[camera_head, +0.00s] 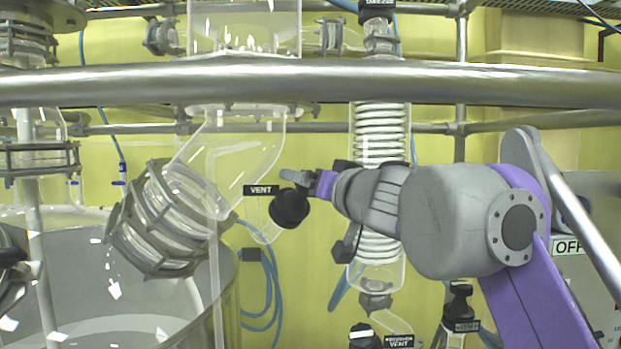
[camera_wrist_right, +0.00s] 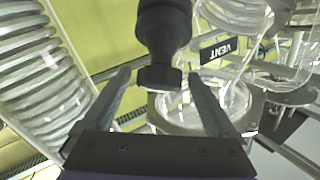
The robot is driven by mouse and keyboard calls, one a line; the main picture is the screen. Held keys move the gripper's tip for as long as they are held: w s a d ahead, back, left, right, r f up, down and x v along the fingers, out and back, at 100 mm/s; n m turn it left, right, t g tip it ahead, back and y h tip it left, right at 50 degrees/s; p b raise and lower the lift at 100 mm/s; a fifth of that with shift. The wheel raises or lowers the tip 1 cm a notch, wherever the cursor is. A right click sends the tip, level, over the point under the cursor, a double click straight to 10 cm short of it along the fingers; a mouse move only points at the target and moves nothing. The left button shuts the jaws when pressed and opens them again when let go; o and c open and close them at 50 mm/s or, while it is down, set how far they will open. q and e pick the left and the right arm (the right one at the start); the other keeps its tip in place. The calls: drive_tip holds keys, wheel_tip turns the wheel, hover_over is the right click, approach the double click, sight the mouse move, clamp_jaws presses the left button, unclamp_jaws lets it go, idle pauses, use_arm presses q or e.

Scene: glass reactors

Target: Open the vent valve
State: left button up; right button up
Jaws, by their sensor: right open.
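The vent valve has a black knob (camera_head: 290,208) beside a black VENT label (camera_head: 261,190), on a glass branch near the middle of the head view. In the right wrist view the knob (camera_wrist_right: 163,35) hangs down from the top, and the VENT label (camera_wrist_right: 219,52) is to its right. My right gripper (camera_head: 298,179) reaches in from the right and is close to the knob, overlapping its upper edge in the head view. In the wrist view its open fingers (camera_wrist_right: 159,82) stand on either side of the knob's end, with no clear contact. My left gripper is not seen.
A thick steel rail (camera_head: 330,83) crosses the head view above my right gripper. A glass coil condenser (camera_head: 380,135) stands behind my right wrist. A clamped glass joint (camera_head: 165,220) is left of the knob. A second black knob (camera_head: 363,336) by another vent label (camera_head: 398,341) is lower down.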

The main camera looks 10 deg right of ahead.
drive_tip(key=c, duration=1.4)
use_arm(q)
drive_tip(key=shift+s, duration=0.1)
use_arm(e)
drive_tip(key=shift+d+n+y, duration=0.1)
drive_tip(key=shift+n+y, duration=0.2)
drive_tip(key=shift+n, duration=0.1)
